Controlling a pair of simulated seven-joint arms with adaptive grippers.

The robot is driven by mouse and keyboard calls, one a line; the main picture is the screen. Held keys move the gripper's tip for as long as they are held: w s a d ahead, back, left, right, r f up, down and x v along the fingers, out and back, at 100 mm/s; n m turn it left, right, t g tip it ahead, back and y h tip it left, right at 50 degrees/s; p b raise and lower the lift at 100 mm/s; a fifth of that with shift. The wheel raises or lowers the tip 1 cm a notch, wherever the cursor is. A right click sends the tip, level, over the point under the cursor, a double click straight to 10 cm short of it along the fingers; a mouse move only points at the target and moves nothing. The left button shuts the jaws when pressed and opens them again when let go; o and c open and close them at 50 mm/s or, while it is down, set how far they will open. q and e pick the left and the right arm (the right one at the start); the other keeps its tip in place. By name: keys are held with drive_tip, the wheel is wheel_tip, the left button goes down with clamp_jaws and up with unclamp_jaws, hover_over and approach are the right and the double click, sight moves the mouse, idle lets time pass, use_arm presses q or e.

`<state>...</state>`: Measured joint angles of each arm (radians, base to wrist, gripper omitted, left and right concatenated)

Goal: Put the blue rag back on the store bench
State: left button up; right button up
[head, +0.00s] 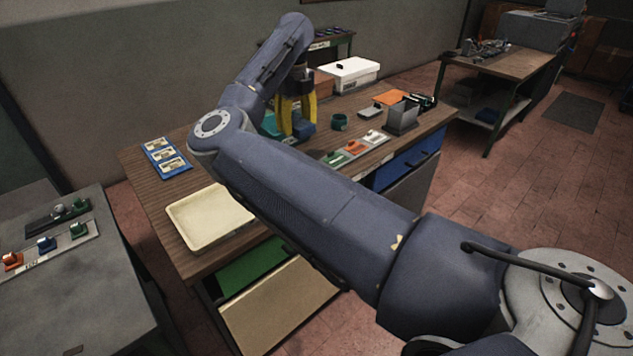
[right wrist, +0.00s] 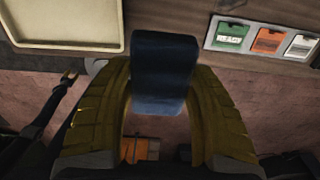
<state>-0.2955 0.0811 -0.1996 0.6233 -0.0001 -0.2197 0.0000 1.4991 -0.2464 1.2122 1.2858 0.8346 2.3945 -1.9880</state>
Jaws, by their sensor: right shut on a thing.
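My right gripper (head: 297,122) has yellow fingers and hangs over the wooden bench (head: 190,192) in the head view. It is shut on a dark blue folded piece, which looks like the blue rag (head: 306,129). In the right wrist view the blue rag (right wrist: 163,75) stands between the two curved fingers, with bench edge and brick floor behind it. My left gripper is not in view. No label shows which bench is the store bench. My right arm hides part of the wooden bench.
A cream tray (head: 211,218) lies at the wooden bench's front left. A blue card board (head: 166,158), green cup (head: 339,122), grey metal holder (head: 402,117) and white box (head: 350,74) are also there. A grey bench (head: 75,295) stands left, another bench (head: 505,62) back right.

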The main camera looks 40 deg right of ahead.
wheel_tip(320, 180, down, 20)
drive_tip(key=shift+a+r, duration=0.15)
idle(0.6)
drive_tip(key=o, duration=1.1)
wheel_tip(320, 180, up, 12)
idle(0.4)
